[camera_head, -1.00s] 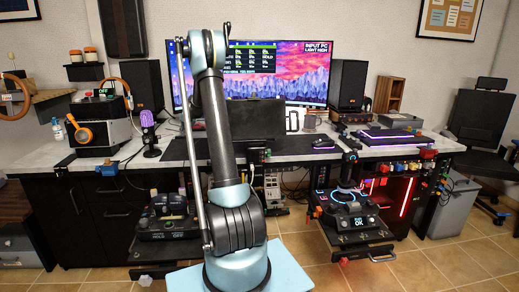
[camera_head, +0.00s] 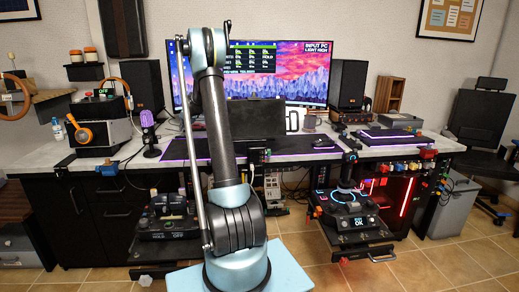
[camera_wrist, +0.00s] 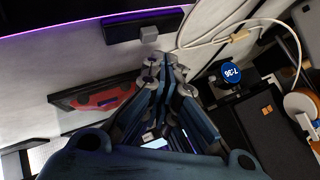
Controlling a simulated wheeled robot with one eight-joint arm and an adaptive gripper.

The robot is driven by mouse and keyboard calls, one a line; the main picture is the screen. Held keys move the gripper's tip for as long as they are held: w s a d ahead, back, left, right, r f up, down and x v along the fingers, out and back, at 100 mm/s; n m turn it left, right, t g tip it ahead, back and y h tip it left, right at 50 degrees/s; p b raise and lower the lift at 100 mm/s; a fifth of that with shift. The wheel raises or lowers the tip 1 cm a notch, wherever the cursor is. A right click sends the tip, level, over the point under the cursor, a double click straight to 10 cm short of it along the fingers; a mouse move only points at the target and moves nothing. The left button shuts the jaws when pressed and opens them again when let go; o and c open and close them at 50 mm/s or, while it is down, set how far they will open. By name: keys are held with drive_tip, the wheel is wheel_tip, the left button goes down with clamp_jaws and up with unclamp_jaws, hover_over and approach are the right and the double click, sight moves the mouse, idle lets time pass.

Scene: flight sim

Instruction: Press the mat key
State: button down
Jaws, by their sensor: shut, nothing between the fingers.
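The desk mat (camera_head: 290,150) lies dark along the desk front, with a purple glowing edge. Its corner and lit edge also show at the top left of the wrist view (camera_wrist: 60,12). A small dark box with a grey button (camera_wrist: 149,33), which looks like the mat key, sits beside the mat's edge in the wrist view. My gripper (camera_wrist: 162,62) is shut and empty, its fingertips just below the grey button in the picture. I cannot tell whether they touch it. In the head view my gripper is hidden behind my arm.
A red and black device (camera_wrist: 100,98) lies left of my fingers in the wrist view. A blue round knob (camera_wrist: 231,72) and a dark box are to the right. A pale cable (camera_wrist: 215,42) runs close by.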

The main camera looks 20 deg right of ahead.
drive_tip(key=shift+r, duration=0.1)
drive_tip(key=shift+r, duration=2.95)
drive_tip(key=shift+s, duration=0.1)
drive_tip(key=s+a+r+n+g+h, duration=0.1)
drive_tip(key=s+r+n+g, duration=0.1)
drive_tip(key=s, duration=1.7)
drive_tip(key=s+a+r+n+g, duration=0.1)
drive_tip(key=s+a+r, duration=0.1)
drive_tip(key=s, duration=1.7)
drive_tip(key=s+f+n+g, duration=0.1)
drive_tip(key=s+f, duration=0.4)
drive_tip(key=s, duration=0.6)
drive_tip(key=s+d+f+g+h, duration=0.1)
drive_tip(key=s+f, duration=0.5)
drive_tip(key=s, duration=0.5)
drive_tip(key=s+d+f+n+g, duration=0.1)
drive_tip(key=s+f, duration=0.4)
drive_tip(key=s, duration=0.7)
drive_tip(key=shift+f+n+g+h, duration=0.15)
drive_tip(key=shift+n+g+h, duration=0.15)
drive_tip(key=shift+h, duration=0.1)
drive_tip(key=shift+d, duration=0.1)
